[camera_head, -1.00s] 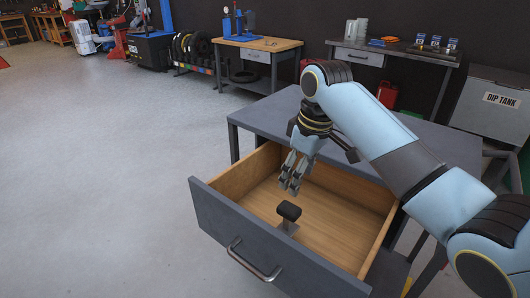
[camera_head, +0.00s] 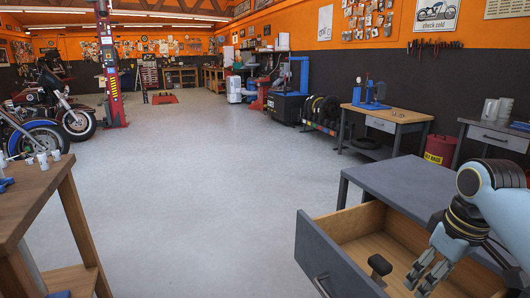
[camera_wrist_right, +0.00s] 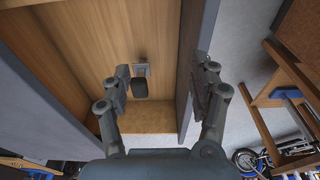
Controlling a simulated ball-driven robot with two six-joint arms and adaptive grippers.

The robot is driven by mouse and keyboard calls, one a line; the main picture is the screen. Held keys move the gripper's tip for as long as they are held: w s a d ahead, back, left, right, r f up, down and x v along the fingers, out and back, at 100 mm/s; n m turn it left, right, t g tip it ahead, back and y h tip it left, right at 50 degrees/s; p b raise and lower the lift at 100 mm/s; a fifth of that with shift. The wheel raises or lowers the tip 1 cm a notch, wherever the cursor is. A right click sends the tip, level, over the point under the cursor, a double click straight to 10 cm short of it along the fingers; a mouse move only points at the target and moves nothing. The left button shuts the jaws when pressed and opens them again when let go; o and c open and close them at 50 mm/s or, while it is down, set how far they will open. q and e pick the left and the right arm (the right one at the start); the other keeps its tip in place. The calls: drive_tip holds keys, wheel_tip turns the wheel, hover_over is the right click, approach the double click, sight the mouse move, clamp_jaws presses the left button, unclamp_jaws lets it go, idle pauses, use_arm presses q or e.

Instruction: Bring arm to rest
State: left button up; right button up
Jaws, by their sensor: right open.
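My right gripper (camera_head: 426,277) is open and empty, over the pulled-out drawer of a grey workbench (camera_head: 425,190). In the right wrist view its two fingers (camera_wrist_right: 163,88) stand wide apart. A small part with a black head and a grey metal base (camera_head: 380,264) stands on the drawer's wooden floor, just left of the gripper in the head view. In the right wrist view the part (camera_wrist_right: 139,88) shows near the left finger; I cannot tell whether they touch. The drawer's grey front (camera_head: 328,258) faces the open floor. My left gripper is not in view.
A wooden table (camera_head: 30,205) with small metal parts is at the near left, with motorcycles (camera_head: 65,115) behind it. A wood-topped bench (camera_head: 400,114) with a blue press and a red bin (camera_head: 439,149) stand beyond the workbench. The grey floor between is clear.

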drive_tip(key=s+a+r+m+t+h, duration=0.1)
drive_tip(key=s+a+m, duration=0.1)
drive_tip(key=s, duration=1.1)
drive_tip(key=s+a+r+m+t, duration=0.1)
drive_tip(key=s+a+m, duration=0.1)
drive_tip(key=s, duration=1.1)
wheel_tip(320, 180, down, 30)
drive_tip(key=s+d+g+b, duration=0.1)
drive_tip(key=s+d+b, duration=0.1)
drive_tip(key=d, duration=0.1)
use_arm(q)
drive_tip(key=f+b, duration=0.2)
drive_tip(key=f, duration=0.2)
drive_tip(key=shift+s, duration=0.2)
use_arm(e)
drive_tip(key=s+f+g, duration=0.1)
drive_tip(key=s+f, duration=1.5)
drive_tip(key=s, duration=0.2)
drive_tip(key=shift+d+f+g, duration=0.25)
drive_tip(key=shift+f+g, duration=0.05)
drive_tip(key=shift+f, duration=0.05)
